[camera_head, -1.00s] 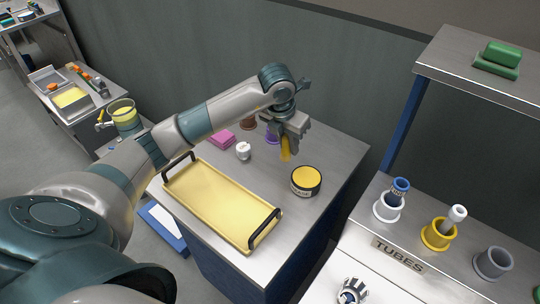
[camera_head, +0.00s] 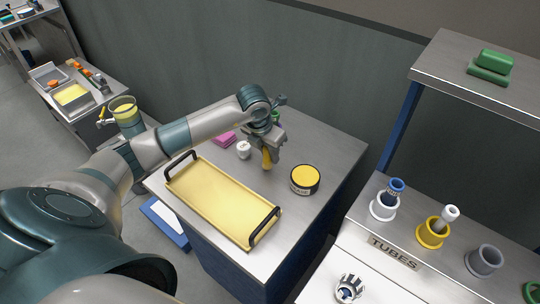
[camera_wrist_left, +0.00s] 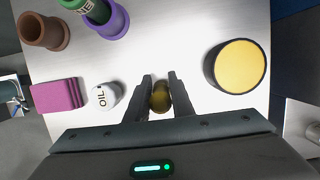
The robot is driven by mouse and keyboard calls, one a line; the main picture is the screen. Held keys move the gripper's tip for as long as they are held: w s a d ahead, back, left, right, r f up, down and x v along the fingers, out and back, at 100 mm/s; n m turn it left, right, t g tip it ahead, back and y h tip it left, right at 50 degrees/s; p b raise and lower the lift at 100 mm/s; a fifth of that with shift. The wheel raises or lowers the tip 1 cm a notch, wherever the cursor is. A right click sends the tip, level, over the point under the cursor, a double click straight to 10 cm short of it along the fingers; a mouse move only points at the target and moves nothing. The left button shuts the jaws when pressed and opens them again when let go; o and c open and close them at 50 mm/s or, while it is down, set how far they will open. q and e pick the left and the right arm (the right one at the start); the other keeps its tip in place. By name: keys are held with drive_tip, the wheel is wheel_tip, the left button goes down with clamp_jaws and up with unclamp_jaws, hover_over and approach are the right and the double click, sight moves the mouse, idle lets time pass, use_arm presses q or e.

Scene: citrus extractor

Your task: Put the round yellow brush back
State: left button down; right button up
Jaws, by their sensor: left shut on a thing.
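My left gripper (camera_head: 268,150) is shut on a slim yellow piece (camera_head: 267,160), which looks like the yellow brush; its round shape is hard to make out. The gripper holds it over the metal table, between the white oil jar and a round black tub with a yellow top (camera_head: 305,179). In the left wrist view the yellow piece (camera_wrist_left: 160,97) sits between the two fingers, darker and seen end-on. The tub (camera_wrist_left: 240,66) is apart from it, to the right. My right gripper is not in view.
A yellow tray (camera_head: 215,200) with black handles lies in front. The white oil jar (camera_wrist_left: 104,96), pink block (camera_wrist_left: 56,95), brown cup (camera_wrist_left: 43,31) and purple cup (camera_wrist_left: 112,22) stand nearby. The TUBES rack (camera_head: 393,253) at right holds white, yellow and grey cups.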

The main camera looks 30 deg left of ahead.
use_arm(q)
drive_tip(key=shift+f, duration=0.85)
drive_tip(key=c, duration=1.5)
unclamp_jaws()
drive_tip(key=shift+c, duration=0.2)
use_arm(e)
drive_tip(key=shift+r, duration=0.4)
use_arm(q)
drive_tip(key=shift+f, duration=0.15)
drive_tip(key=shift+s+r, duration=0.15)
drive_tip(key=shift+r, duration=0.4)
drive_tip(key=b+v, duration=0.1)
drive_tip(key=v, duration=0.1)
drive_tip(key=b+v, duration=0.1)
drive_tip(key=shift+a+r+b, duration=0.3)
drive_tip(key=b+v, duration=0.3)
drive_tip(key=v, duration=0.9)
drive_tip(key=shift+r, duration=0.35)
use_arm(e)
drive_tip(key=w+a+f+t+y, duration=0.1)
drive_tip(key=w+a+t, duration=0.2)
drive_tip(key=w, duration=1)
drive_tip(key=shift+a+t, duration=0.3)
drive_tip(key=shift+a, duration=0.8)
